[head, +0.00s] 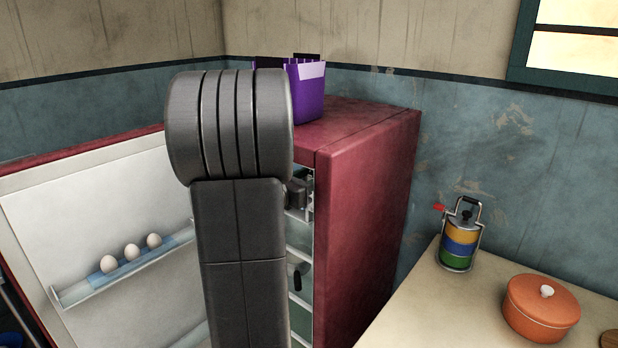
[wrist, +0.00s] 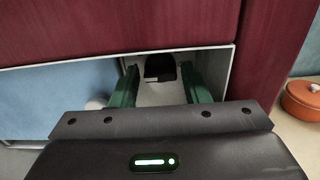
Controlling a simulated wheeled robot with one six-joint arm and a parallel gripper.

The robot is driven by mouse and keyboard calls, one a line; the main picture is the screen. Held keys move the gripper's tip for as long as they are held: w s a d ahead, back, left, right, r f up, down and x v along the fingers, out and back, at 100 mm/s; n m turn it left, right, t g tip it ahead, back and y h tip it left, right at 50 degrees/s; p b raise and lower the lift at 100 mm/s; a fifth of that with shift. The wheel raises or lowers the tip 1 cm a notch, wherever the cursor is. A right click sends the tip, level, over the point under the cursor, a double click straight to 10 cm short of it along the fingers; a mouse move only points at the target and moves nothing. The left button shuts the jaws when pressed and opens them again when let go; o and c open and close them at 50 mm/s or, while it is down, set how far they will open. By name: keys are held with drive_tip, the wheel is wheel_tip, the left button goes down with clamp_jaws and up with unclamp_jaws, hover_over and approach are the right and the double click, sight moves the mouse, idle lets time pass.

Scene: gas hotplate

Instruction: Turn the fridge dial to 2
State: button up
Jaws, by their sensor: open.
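The dark red fridge (head: 365,210) stands open, its pale-lined door (head: 100,215) swung out to the left. In the wrist view, my gripper (wrist: 159,72) reaches under the fridge's red upper edge (wrist: 120,30) into the opening. Its two green fingers are apart. A small black piece (wrist: 160,64), probably the dial, shows on a pale surface between the fingertips; I cannot tell whether they touch it. Its number marks are not readable. In the head view, my arm covers much of the opening, and the dial cannot be made out.
Three eggs (head: 132,251) sit on the door shelf (head: 125,270). A purple container (head: 308,92) stands on the fridge top. To the right, a counter (head: 430,315) holds a stacked, coloured food carrier (head: 460,240) and an orange pot (head: 541,310). Fridge shelves show beside my arm.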

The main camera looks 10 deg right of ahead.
drive_tip(key=c, duration=0.7)
drive_tip(key=shift+f+m+b, duration=0.15)
drive_tip(key=shift+m+b, duration=0.15)
drive_tip(key=shift+b, duration=0.3)
drive_tip(key=m+b, duration=0.8)
drive_tip(key=b, duration=0.6)
drive_tip(key=m+b, duration=0.9)
drive_tip(key=b, duration=0.5)
drive_tip(key=shift+s+d+f, duration=0.1)
drive_tip(key=shift+s+f, duration=0.05)
drive_tip(key=shift+f, duration=0.05)
drive_tip(key=shift+r, duration=0.1)
